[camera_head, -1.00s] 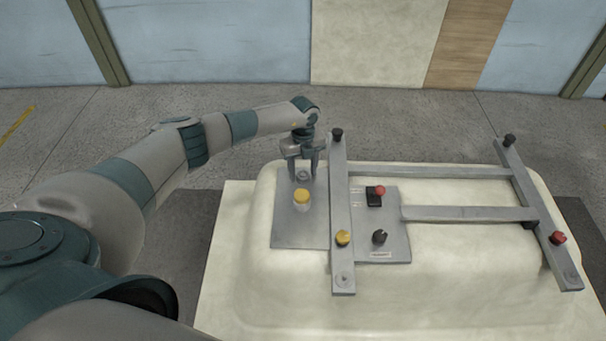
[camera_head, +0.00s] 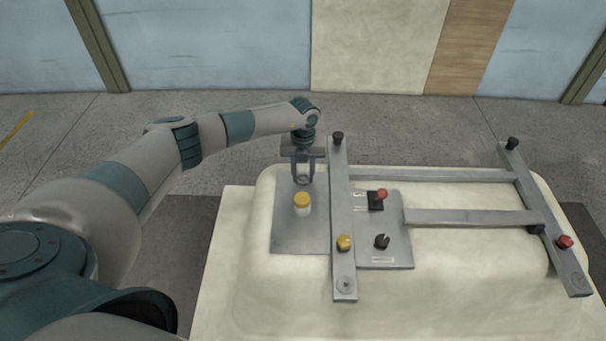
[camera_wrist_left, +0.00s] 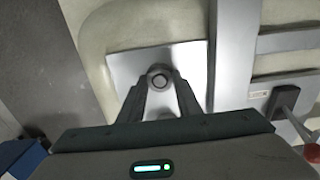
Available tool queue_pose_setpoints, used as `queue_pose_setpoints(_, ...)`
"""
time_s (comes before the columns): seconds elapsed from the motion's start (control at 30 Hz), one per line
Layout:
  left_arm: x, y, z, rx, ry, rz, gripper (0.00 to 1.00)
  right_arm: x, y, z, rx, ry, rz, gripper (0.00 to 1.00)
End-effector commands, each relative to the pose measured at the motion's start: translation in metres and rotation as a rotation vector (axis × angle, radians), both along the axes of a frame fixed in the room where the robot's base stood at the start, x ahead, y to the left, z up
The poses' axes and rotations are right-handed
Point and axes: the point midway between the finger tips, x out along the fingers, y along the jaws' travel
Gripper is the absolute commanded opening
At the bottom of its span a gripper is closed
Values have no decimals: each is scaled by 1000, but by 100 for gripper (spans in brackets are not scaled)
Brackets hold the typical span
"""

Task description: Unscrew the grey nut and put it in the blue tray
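The grey nut (camera_wrist_left: 160,78) is a small round ring on the left part of the grey plate (camera_head: 284,236). In the head view it (camera_head: 302,180) shows between the fingers of my left gripper (camera_head: 303,178). The left gripper points down, its fingers apart on either side of the nut. In the wrist view the fingertips (camera_wrist_left: 160,82) are close to the nut's sides; I cannot tell whether they touch it. A blue box-like thing (camera_wrist_left: 24,160), perhaps the blue tray, is cut off at the wrist view's lower left. My right gripper is not in view.
A grey bar (camera_head: 340,215) with a black knob (camera_head: 337,138) and a yellow knob (camera_head: 344,242) runs close on the right. The tub shell (camera_head: 450,300) carries everything.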

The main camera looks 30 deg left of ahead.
Motion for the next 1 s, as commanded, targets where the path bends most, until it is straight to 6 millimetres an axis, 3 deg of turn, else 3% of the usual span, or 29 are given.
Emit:
queue_pose_setpoints(0.27,0,0,1,0,1,83,5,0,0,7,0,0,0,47)
queue_pose_setpoints(1.0,0,-1,2,1,1,531,5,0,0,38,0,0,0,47)
